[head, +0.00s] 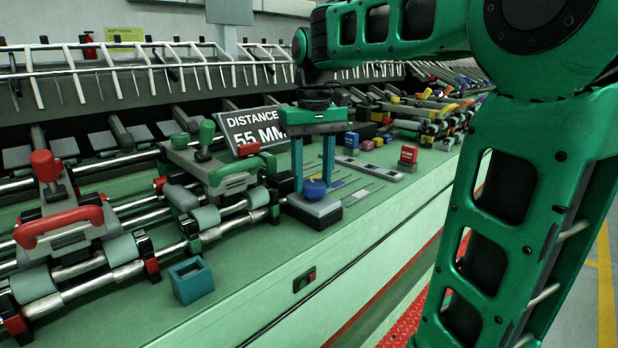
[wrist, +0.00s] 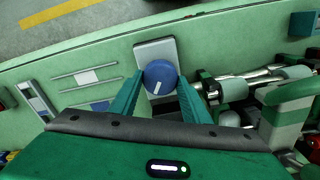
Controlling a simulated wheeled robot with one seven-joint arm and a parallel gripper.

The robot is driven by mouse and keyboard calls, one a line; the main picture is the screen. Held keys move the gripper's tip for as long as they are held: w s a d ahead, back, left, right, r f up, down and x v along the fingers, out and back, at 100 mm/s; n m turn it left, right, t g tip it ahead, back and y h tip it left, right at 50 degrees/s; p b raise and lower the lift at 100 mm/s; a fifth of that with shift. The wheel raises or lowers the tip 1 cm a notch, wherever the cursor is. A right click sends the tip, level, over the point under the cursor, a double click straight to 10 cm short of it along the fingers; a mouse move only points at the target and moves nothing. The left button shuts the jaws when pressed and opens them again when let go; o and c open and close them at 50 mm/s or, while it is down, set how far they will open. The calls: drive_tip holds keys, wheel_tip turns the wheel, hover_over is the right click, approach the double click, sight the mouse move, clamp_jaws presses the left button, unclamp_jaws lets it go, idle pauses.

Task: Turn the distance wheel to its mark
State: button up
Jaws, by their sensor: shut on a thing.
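The distance wheel is a round blue knob (wrist: 161,77) with a short white line on its face. It sits on a grey block (wrist: 146,49) on the green bench, and it also shows in the head view (head: 314,189). My gripper (wrist: 158,84) points down over the block, with its two teal fingers shut on opposite sides of the knob. In the head view my gripper (head: 314,183) hangs in front of the black "DISTANCE 55 MM" sign (head: 252,128), hiding a little of its right side. In the wrist view the white line slants towards the lower left. I cannot make out a separate mark on the block.
Rails with rollers and a green-handled carriage (head: 225,175) stand left of the block, with a red-handled carriage (head: 62,222) farther left. A small teal open box (head: 191,280) sits near the front edge. Flat rods and a grey strip (head: 368,165) lie to the right.

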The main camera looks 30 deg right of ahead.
sight(312, 182)
drive_tip(key=n, duration=0.6)
drive_tip(key=shift+w+r, duration=0.1)
drive_tip(key=shift+w, duration=0.05)
drive_tip(key=shift+n, duration=0.3)
drive_tip(key=o, duration=1)
drive_tip(key=shift+o, duration=0.2)
wheel_tip(312, 182, up, 11)
drive_tip(key=shift+f, duration=0.2)
drive_tip(key=shift+a, duration=0.1)
